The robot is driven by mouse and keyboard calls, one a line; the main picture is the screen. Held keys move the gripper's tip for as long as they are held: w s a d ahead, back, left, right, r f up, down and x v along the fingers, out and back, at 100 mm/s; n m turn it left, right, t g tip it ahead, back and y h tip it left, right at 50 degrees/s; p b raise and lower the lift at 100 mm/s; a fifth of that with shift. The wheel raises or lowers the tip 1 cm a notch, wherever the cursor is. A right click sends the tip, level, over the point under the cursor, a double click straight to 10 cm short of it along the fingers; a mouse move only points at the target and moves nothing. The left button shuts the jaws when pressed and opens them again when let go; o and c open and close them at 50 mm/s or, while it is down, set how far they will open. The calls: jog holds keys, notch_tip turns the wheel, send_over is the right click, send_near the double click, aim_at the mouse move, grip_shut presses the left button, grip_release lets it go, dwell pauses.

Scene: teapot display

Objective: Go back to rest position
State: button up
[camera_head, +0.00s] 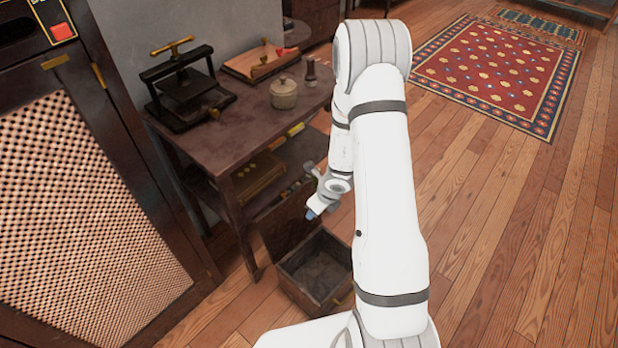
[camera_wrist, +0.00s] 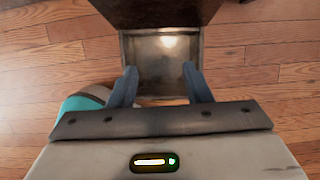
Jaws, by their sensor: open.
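My gripper (camera_wrist: 160,88) is open in the wrist view, its two blue-grey fingers apart with nothing between them. Below and beyond the fingers is an open, empty drawer or box (camera_wrist: 185,45) near the floor. In the head view my gripper (camera_head: 312,212) hangs in front of the dark table, above the open drawer (camera_head: 318,268). My white arm reaches up and bends down toward it, hiding part of the table's right side. A teapot is not clearly seen; a small lidded beige pot (camera_head: 284,94) stands on the table.
The dark wooden table (camera_head: 240,130) also bears a black press (camera_head: 185,85), a wooden tray (camera_head: 262,62) and a small dark grinder-like object (camera_head: 311,72). A cabinet with a mesh front (camera_head: 85,210) stands at left. Wooden floor (camera_head: 500,230) is clear at right, with a red rug (camera_head: 500,75) behind.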

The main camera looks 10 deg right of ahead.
jog(key=s+a+r+n+y+p, duration=0.1)
jog(key=a+r+n+p, duration=0.15)
jog(key=r+n, duration=0.45)
jog(key=s+a+r+n+y+p, duration=0.1)
jog(key=a+r+n+p, duration=0.15)
jog(key=r, duration=0.95)
jog(key=s+a+r+n+y+p, duration=0.1)
jog(key=a+r+n+p, duration=0.2)
jog(key=r, duration=0.6)
jog(key=s+d+r+n+h+p, duration=0.2)
jog(key=s+d+r+n+p, duration=0.1)
jog(key=s+r+n, duration=0.5)
jog(key=s+d+r+n+h+p, duration=0.3)
jog(key=s+r+n+p, duration=0.1)
jog(key=s+r+n, duration=0.4)
notch_tip(320, 180, up, 5)
jog(key=shift+s+f+g, duration=0.1)
jog(key=shift+s+g, duration=0.2)
jog(key=shift+s, duration=0.85)
